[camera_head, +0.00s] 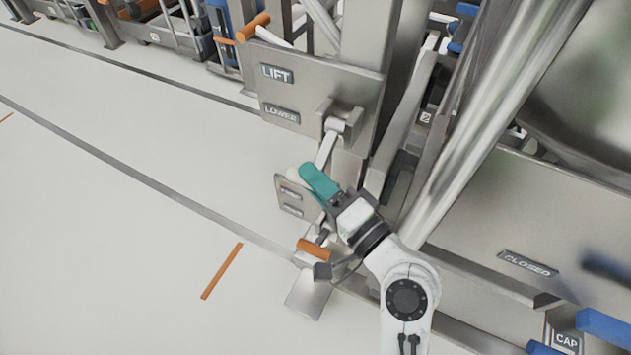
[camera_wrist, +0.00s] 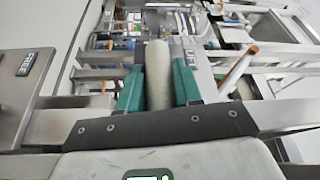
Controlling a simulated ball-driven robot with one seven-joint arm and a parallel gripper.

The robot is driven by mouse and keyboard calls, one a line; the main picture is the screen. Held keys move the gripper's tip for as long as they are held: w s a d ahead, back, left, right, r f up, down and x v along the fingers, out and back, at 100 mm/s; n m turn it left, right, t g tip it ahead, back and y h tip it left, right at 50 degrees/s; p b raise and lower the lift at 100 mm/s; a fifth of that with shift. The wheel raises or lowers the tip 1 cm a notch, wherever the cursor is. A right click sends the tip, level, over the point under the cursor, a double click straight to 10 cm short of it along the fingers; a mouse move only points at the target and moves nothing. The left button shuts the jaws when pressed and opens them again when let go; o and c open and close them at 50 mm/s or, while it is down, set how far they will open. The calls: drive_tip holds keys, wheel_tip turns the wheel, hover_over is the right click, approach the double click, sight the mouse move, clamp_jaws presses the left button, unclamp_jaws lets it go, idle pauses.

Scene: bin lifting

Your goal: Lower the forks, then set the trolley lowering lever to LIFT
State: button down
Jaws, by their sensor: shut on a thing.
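The trolley's steel plate (camera_head: 330,85) carries a LIFT label (camera_head: 277,74) above a LOWER label (camera_head: 281,113). The lowering lever (camera_head: 327,150) comes out of a bracket beside the LOWER label and slants downward, below both labels. My gripper (camera_head: 318,183) has teal fingers and is shut on the lever's pale round grip. In the wrist view the grip (camera_wrist: 158,75) stands between the two teal fingers of my gripper (camera_wrist: 158,88). My fingers hide part of the grip in the head view. I cannot make out the forks clearly.
A small plate with two labels (camera_head: 284,205) is just left of my gripper. An orange-ended bar (camera_head: 313,249) lies below it, and another orange handle (camera_head: 253,27) is above the LIFT label. A steel column (camera_head: 490,120) stands to the right. Open floor (camera_head: 120,210) lies left.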

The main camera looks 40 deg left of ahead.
drive_tip(key=shift+w+f, duration=0.1)
drive_tip(key=shift+f, duration=0.05)
drive_tip(key=c, duration=0.8)
unclamp_jaws()
drive_tip(key=shift+c, duration=0.2)
drive_tip(key=s+d+p, duration=0.1)
drive_tip(key=d+p, duration=0.1)
drive_tip(key=d, duration=0.8)
drive_tip(key=shift+s+d+f, duration=0.3)
drive_tip(key=shift+d+f, duration=0.05)
drive_tip(key=shift+f, duration=0.1)
